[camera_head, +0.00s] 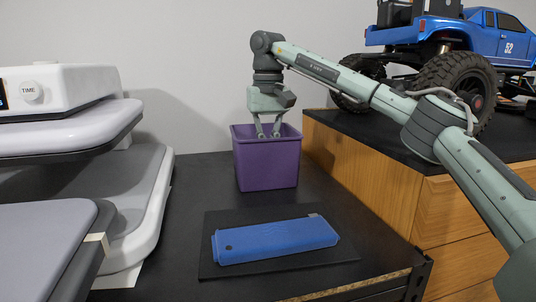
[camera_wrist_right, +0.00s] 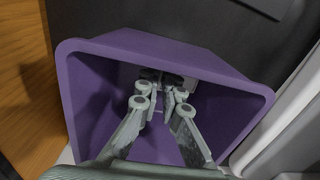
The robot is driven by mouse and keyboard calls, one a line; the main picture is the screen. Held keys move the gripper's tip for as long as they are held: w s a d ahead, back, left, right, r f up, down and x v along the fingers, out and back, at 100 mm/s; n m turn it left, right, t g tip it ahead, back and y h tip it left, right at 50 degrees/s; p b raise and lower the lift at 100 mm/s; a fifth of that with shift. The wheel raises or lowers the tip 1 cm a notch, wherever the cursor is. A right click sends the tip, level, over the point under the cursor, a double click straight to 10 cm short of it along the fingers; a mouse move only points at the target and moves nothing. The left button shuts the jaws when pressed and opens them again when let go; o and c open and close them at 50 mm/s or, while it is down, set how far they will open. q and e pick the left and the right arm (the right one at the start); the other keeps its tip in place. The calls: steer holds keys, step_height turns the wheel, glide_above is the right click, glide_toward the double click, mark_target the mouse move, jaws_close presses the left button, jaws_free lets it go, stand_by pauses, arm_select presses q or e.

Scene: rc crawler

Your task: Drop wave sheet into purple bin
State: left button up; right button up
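The purple bin (camera_head: 266,165) stands upright on the dark table, and its rim and inner walls show in the right wrist view (camera_wrist_right: 88,95). My right gripper (camera_head: 269,136) points straight down over the bin, its fingertips at about rim height. Its two fingers are apart, with a gap between them and nothing clearly held. In the right wrist view the fingers (camera_wrist_right: 162,92) reach into the bin opening. My left gripper is out of view.
A white-grey machine with a TIME knob (camera_head: 32,91) stands at left. A wooden cabinet (camera_head: 375,170) carrying a blue RC crawler (camera_head: 480,38) stands right of the bin.

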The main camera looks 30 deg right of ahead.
steer(key=o, duration=0.3)
steer(key=shift+o, duration=0.2)
step_height(320, 180, up, 13)
stand_by(0.6)
steer(key=shift+r, duration=0.1)
